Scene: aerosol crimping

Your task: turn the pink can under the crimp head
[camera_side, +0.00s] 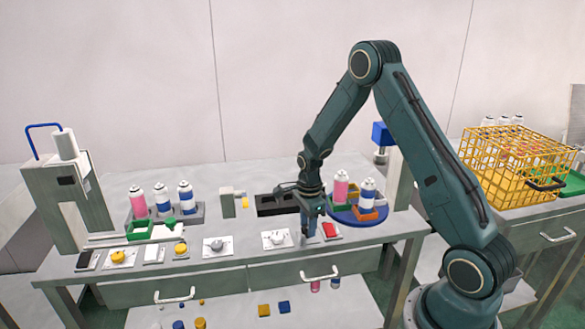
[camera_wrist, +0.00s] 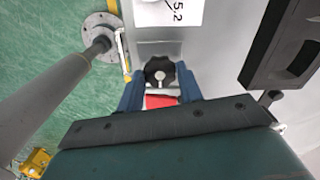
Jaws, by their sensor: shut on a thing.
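A pink can (camera_side: 340,187) stands upright on a blue round turntable (camera_side: 345,216), behind my gripper in the side view. A blue-and-white can (camera_side: 367,195) stands to its right in an orange holder. The crimp head (camera_side: 381,135) looks to be the blue block on a post behind the turntable. My gripper (camera_side: 310,228) points down at the bench just left of the turntable. In the wrist view its blue fingers (camera_wrist: 160,88) are on both sides of a black lobed knob (camera_wrist: 160,72) and shut on it. A red block (camera_wrist: 160,101) shows below the knob.
A rack of cans (camera_side: 163,215) and a tall grey press (camera_side: 68,200) stand at the left. A black tray (camera_side: 275,204) lies behind my gripper. Small plates with knobs (camera_side: 217,246) line the front edge. A yellow wire crate (camera_side: 515,165) is at the right.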

